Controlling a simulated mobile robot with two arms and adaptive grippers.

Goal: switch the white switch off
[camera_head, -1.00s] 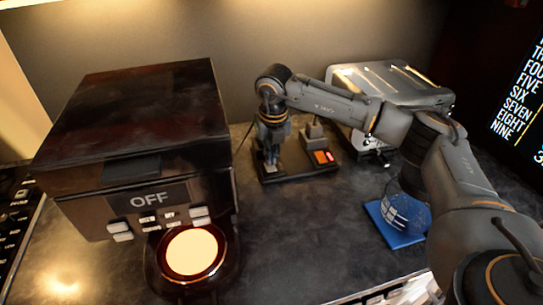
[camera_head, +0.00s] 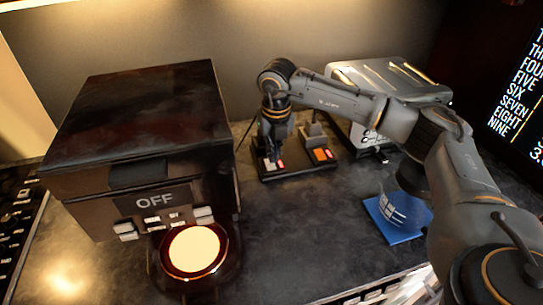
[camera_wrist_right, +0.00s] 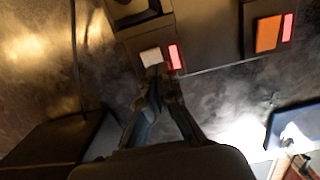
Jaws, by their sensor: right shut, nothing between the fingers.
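The white switch (camera_wrist_right: 151,57) sits on a dark switch base, with a lit red indicator (camera_wrist_right: 175,57) just to its right. In the head view the switch (camera_head: 267,164) is small and partly hidden by my gripper. My right gripper (camera_wrist_right: 160,80) is shut and empty, with its fingertips just in front of the white switch in the wrist view. In the head view the gripper (camera_head: 274,152) points down over the left part of the base (camera_head: 293,174). I cannot tell whether the fingertips touch the switch. My left gripper is out of view.
A dark machine marked OFF (camera_head: 140,120) stands left, a silver appliance (camera_head: 390,80) behind right. A blue mat (camera_head: 398,228) lies at right. The middle counter is clear.

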